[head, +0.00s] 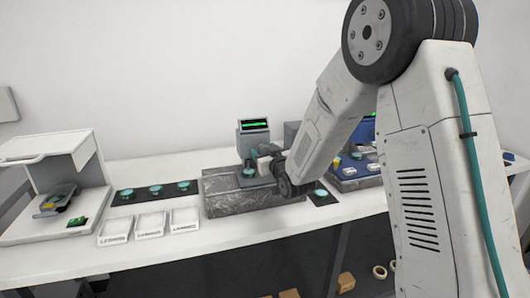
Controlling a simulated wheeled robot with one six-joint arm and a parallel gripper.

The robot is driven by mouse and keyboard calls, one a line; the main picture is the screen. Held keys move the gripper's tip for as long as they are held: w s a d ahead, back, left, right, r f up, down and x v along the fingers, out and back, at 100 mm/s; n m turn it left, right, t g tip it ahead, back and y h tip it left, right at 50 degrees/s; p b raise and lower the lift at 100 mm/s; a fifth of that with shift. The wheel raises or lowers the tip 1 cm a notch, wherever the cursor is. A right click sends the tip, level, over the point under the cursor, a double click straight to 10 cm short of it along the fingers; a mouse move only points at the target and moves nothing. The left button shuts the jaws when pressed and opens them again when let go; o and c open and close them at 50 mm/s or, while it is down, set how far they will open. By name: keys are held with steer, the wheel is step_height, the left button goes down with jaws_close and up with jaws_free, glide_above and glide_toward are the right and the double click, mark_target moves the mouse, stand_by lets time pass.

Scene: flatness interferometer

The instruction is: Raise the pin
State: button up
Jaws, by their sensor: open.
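My arm reaches down from the upper right in the head view. My gripper (256,163) is small and partly hidden by my own wrist. It is open, close to a grey instrument (253,138) with a lit green display, above the grey stone-like block (228,196). A teal disc (249,172) sits just below the gripper at the instrument. I cannot tell whether the gripper touches anything. The pin cannot be made out at this size, and my wrist and forearm cover part of the area.
A white hooded station (82,152) stands at the left. Several teal discs lie on a black strip (127,196). Labelled white trays (150,222) line the bench front. A blue tray (372,181) with small parts is behind my arm. Boxes and tape rolls lie below the bench.

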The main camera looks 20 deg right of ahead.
steer(key=c, duration=1)
steer(key=m, duration=0.5)
steer(key=m+t, duration=0.1)
steer(key=m, duration=0.4)
steer(key=shift+f+m, duration=0.1)
steer(key=shift+m, duration=0.3)
steer(key=m+h, duration=0.1)
steer(key=m, duration=0.5)
steer(key=m+h, duration=0.1)
steer(key=m, duration=0.4)
steer(key=shift+m, duration=0.5)
